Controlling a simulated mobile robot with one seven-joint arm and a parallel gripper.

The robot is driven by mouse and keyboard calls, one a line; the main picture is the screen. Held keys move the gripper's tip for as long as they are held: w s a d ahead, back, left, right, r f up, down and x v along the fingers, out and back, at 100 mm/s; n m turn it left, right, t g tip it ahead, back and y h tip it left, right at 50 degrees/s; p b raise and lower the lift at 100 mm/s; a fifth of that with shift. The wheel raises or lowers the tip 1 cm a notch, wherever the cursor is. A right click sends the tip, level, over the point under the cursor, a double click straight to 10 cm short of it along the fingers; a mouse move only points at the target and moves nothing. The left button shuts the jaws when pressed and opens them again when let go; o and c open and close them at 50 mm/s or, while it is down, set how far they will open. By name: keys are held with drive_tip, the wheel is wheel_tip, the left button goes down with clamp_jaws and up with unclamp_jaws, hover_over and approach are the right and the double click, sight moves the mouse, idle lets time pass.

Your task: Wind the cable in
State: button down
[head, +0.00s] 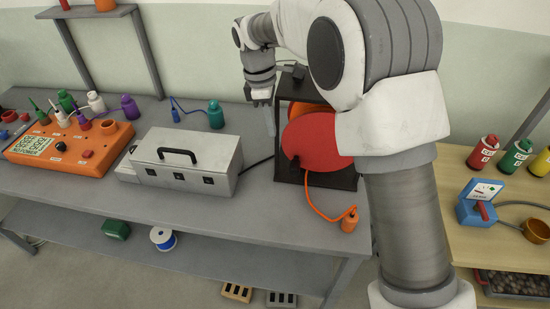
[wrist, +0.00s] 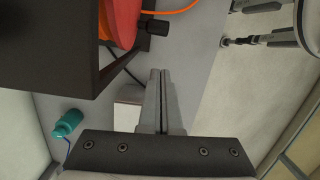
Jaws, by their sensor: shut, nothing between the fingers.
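The cable reel has a red disc (head: 312,143) in a dark frame (head: 290,95), standing on the grey bench right of the grey metal case. An orange cable (head: 322,206) runs from the reel down to an orange plug (head: 349,219) near the bench's front edge. In the wrist view the red-orange drum (wrist: 122,22) shows at the top left, with a black knob (wrist: 157,27) beside it. My gripper (head: 271,132) is shut and empty, pointing down just left of the reel. In the wrist view its fingertips (wrist: 161,72) are together, apart from the knob. My arm hides part of the reel.
The grey case (head: 187,160) with a black handle stands left of the reel. An orange instrument (head: 68,145) with several coloured plugs is at the far left. A teal bottle-shaped plug (head: 216,115) stands behind the case. A wooden table with coloured bottles is at the right.

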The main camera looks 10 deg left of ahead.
approach(296, 172)
drive_tip(key=w+a+f, duration=0.1)
drive_tip(key=a+f, duration=0.2)
drive_tip(key=a, duration=0.2)
drive_tip(key=shift+m+y, duration=0.3)
drive_tip(key=shift+m, duration=0.1)
drive_tip(key=d+f, duration=0.3)
drive_tip(key=shift+w+d+f, duration=0.25)
drive_tip(key=shift+f, duration=0.05)
drive_tip(key=shift+f+h, duration=0.4)
drive_tip(key=shift+h, duration=0.1)
drive_tip(key=f+h, duration=0.1)
drive_tip(key=d+f+h, duration=0.1)
drive_tip(key=h, duration=0.1)
drive_tip(key=f+h, duration=0.1)
drive_tip(key=h, duration=0.1)
drive_tip(key=shift+d+f, duration=0.3)
drive_tip(key=shift+d, duration=0.1)
drive_tip(key=shift+d+f, duration=0.35)
drive_tip(key=shift+d, duration=0.05)
drive_tip(key=shift+d, duration=0.1)
